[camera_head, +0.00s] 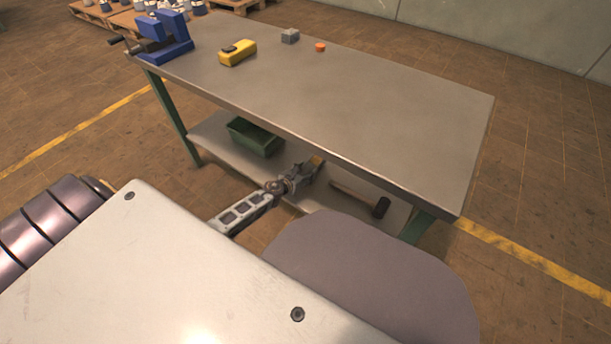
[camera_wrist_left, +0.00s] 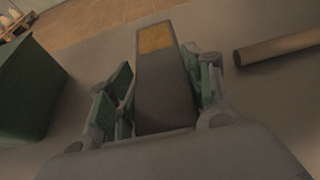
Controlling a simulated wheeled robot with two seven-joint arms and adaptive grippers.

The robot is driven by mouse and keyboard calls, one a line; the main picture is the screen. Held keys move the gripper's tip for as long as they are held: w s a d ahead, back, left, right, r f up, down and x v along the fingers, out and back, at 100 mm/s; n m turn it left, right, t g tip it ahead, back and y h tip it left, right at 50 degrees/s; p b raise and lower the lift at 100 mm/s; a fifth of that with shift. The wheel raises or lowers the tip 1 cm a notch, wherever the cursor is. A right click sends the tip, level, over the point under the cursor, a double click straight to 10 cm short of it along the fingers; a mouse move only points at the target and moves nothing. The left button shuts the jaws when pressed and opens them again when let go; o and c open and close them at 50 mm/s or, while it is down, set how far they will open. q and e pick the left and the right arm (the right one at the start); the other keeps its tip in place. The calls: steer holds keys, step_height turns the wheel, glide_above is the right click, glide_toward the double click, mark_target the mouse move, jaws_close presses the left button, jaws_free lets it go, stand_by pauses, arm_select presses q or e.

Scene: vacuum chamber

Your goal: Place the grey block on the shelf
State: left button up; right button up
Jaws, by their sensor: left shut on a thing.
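My left gripper (camera_head: 310,168) reaches in over the lower shelf (camera_head: 213,133) of the workbench, between a green bin and a hammer. In the left wrist view its fingers (camera_wrist_left: 163,95) are closed on both sides of a long dark grey block (camera_wrist_left: 165,88) with a yellow patch at its far end. In the head view the yellow patch of this grey block (camera_head: 317,160) shows at the fingertips. I cannot tell whether the block touches the shelf. My right gripper is not in view.
The green bin (camera_head: 255,136) is left of the gripper, the hammer (camera_head: 381,207) right. The bench top (camera_head: 370,95) above carries a blue vise (camera_head: 165,38), a yellow item (camera_head: 238,53), a small grey cube (camera_head: 290,36) and an orange piece (camera_head: 320,47). A green leg (camera_head: 416,226) stands at right.

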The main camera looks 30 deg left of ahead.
arm_select(q)
steer(key=shift+f+b, duration=0.3)
steer(key=shift+f, duration=0.15)
steer(key=shift+f, duration=0.15)
steer(key=o, duration=1.4)
steer(key=shift+c, duration=0.2)
